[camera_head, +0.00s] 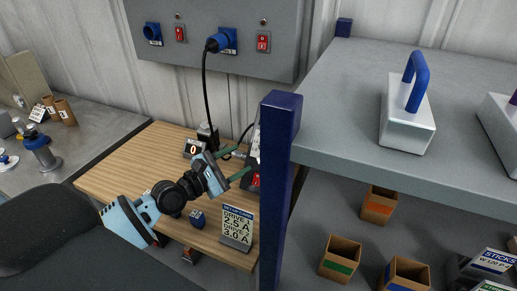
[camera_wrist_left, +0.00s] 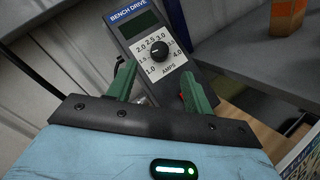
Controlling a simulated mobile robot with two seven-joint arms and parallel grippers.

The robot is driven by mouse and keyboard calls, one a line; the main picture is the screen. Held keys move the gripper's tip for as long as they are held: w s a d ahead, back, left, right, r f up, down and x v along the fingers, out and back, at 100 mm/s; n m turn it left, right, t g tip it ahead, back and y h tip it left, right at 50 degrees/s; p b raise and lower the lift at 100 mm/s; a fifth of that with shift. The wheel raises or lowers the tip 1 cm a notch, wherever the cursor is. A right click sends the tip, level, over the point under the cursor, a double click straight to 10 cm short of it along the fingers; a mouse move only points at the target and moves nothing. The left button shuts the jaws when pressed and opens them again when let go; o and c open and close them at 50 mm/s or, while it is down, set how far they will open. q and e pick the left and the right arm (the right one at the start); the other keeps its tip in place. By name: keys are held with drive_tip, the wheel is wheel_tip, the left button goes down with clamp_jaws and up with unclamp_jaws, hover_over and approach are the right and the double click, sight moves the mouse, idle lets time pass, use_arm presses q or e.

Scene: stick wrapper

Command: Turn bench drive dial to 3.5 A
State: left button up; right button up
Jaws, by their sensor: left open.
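The bench drive (camera_wrist_left: 143,30) is a dark box with a blue label, a small display and a round black dial (camera_wrist_left: 160,52) with a scale from 1.0 to 4.0 amps. The dial's pointer is too small to read surely. My left gripper (camera_wrist_left: 160,84) is open, its two green fingers apart just short of the dial, with nothing between them. In the head view my left gripper (camera_head: 238,162) reaches towards the drive (camera_head: 252,182), which is partly hidden by the gripper and a blue post. My right gripper is not in view.
The blue post (camera_head: 279,150) and grey shelf (camera_head: 350,110) stand close right of my gripper. A set-up card (camera_head: 237,226) on the wooden bench (camera_head: 120,178) reads drive 1 2.5 A, drive 2 3.0 A. A black cable (camera_head: 206,95) hangs from the wall panel (camera_head: 215,55).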

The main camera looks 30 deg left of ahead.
use_arm(q)
drive_tip(key=shift+x, duration=3.75)
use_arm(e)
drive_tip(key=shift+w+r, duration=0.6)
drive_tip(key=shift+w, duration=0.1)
use_arm(q)
drive_tip(key=shift+c, duration=0.4)
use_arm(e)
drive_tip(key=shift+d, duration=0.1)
